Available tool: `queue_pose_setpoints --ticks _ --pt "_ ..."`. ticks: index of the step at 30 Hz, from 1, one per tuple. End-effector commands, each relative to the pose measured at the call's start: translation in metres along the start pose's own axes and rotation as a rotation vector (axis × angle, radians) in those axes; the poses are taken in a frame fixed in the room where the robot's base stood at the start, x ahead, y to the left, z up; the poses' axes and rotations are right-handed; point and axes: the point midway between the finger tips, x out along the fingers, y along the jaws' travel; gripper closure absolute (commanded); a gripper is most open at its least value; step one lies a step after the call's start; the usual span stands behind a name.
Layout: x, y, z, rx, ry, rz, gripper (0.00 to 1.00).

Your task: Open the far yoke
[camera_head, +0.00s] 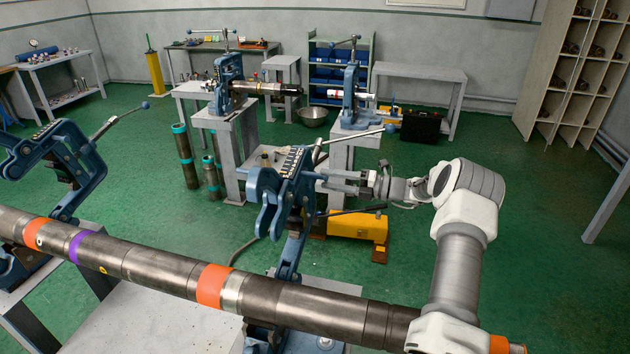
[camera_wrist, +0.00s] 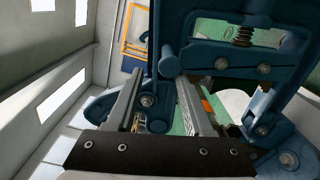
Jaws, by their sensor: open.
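A blue pipe vise yoke (camera_head: 283,195) stands tilted up behind the long steel pipe (camera_head: 150,265), clear of it, near the middle of the head view. Its handle (camera_head: 350,138) has a blue ball end. My gripper (camera_head: 335,180) is at this yoke's right side, fingers pointing left. In the wrist view, my open gripper (camera_wrist: 160,75) has its fingers either side of a rounded blue part (camera_wrist: 170,62) of the vise. I cannot tell whether they touch it. A second blue yoke (camera_head: 65,160) at the left is also raised off the pipe.
Two more vises, at the back left (camera_head: 228,80) and back right (camera_head: 350,95), stand on grey pedestals. Shelves and benches line the walls. Open floor (camera_head: 520,230) lies to the right.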

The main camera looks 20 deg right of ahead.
Motion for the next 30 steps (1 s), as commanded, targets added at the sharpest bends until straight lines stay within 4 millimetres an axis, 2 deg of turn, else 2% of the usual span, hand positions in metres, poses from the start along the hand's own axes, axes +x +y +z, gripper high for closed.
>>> queue_pose_setpoints --ticks 1,6,13,19,30 --pt "-0.015 -0.003 0.000 -0.001 -0.004 0.000 0.48" --pt "-0.057 -0.003 0.000 0.000 -0.004 0.000 0.48" --pt "-0.100 -0.002 0.000 -0.001 -0.002 0.000 0.48" --pt "-0.115 -0.001 0.000 0.000 0.001 0.000 0.48" --pt "-0.117 0.000 0.000 0.000 0.001 0.000 0.48"
